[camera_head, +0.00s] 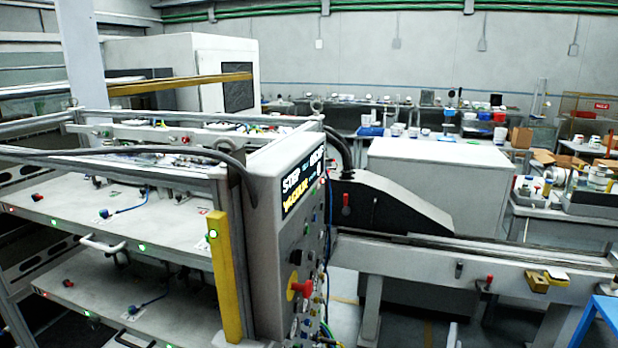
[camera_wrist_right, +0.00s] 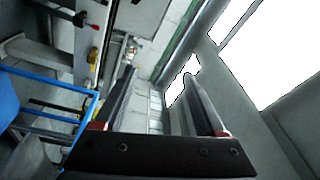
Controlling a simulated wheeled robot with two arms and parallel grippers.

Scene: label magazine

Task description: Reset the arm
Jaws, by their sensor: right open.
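My right gripper (camera_wrist_right: 158,75) shows in the right wrist view. Its two long dark fingers stand apart with an empty gap between them, and red patches mark their bases. In the head view I cannot make out the right gripper clearly. My left gripper is in neither view.
A large machine with a control panel (camera_head: 290,200) and a yellow post (camera_head: 225,275) fills the left of the head view. A conveyor rail (camera_head: 420,262) runs right. A blue frame (camera_head: 598,322) stands at lower right, also in the wrist view (camera_wrist_right: 85,120). Cluttered benches line the back.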

